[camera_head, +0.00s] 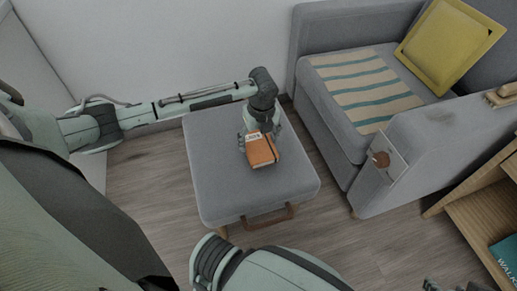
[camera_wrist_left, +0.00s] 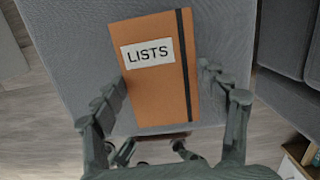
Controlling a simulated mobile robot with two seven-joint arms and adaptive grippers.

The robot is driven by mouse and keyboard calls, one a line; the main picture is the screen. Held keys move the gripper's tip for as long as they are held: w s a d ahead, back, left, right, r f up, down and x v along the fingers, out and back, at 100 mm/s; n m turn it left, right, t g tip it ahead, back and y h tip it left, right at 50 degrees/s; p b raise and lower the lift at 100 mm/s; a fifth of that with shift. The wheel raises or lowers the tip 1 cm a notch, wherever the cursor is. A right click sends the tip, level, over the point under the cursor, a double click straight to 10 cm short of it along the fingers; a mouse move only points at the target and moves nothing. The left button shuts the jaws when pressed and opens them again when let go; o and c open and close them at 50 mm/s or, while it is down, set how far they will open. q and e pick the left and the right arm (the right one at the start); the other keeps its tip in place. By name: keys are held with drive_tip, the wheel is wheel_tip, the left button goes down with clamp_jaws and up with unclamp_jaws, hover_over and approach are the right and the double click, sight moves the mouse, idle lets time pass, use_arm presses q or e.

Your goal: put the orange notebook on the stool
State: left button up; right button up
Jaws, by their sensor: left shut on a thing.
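The orange notebook (camera_head: 262,151) has a dark elastic band and a white "LISTS" label; it also shows in the left wrist view (camera_wrist_left: 158,88). My left gripper (camera_head: 259,134) is shut on it, with fingers along both sides in the wrist view (camera_wrist_left: 165,95). The notebook is over the grey padded top of the stool (camera_head: 215,180), near its middle. I cannot tell whether it touches the cushion. My right gripper (camera_head: 450,286) shows only as dark parts at the bottom right edge; its opening is not visible.
A grey sofa (camera_head: 325,125) with a striped throw (camera_head: 365,88) and a yellow cushion (camera_head: 450,45) stands right of the stool. A wooden shelf (camera_head: 475,210) holding a teal book (camera_head: 508,258) is at the right edge. The stool top around the notebook is clear.

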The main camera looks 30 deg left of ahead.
sight(259, 145)
use_arm(q)
drive_tip(key=shift+f+b, duration=0.3)
drive_tip(key=shift+f, duration=1.6)
use_arm(e)
drive_tip(key=shift+t+y, duration=0.5)
drive_tip(key=shift+t, duration=0.4)
drive_tip(key=shift+w+a+r, duration=0.45)
drive_tip(key=shift+w+a, duration=0.25)
drive_tip(key=shift+w, duration=0.15)
drive_tip(key=shift+w+a+r, duration=0.4)
drive_tip(key=shift+w+a, duration=0.3)
drive_tip(key=shift+w, duration=0.15)
use_arm(q)
drive_tip(key=shift+f, duration=0.1)
drive_tip(key=o, duration=1.3)
drive_tip(key=shift+s, duration=0.1)
drive_tip(key=shift+c, duration=0.2)
